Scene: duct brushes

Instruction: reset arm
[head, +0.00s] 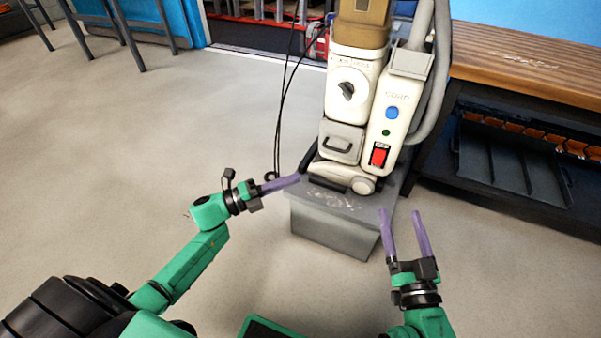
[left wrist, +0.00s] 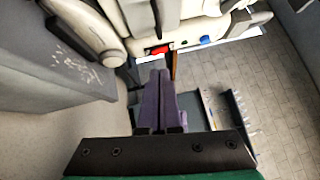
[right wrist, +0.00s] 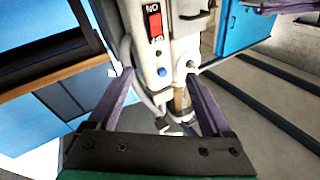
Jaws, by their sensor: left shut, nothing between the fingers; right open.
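My left gripper (head: 298,179) is shut and empty, in front of the lower left of a white upright machine (head: 348,110). Its purple fingers lie together in the left wrist view (left wrist: 160,95). My right gripper (head: 402,212) is open and empty, with its fingers pointing up at the right front of the machine. In the right wrist view its two fingers (right wrist: 165,90) stand apart with the machine showing between them. The machine has a dial, a blue button, a green button and a red switch (head: 379,155). It stands on a grey box (head: 335,228).
A wooden-topped workbench (head: 520,65) with a dark shelf and orange bins stands at the right. A grey hose (head: 440,70) runs down the machine's right side. Black cables hang at its left. Blue panels and metal legs are at the back left. The floor at left is clear.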

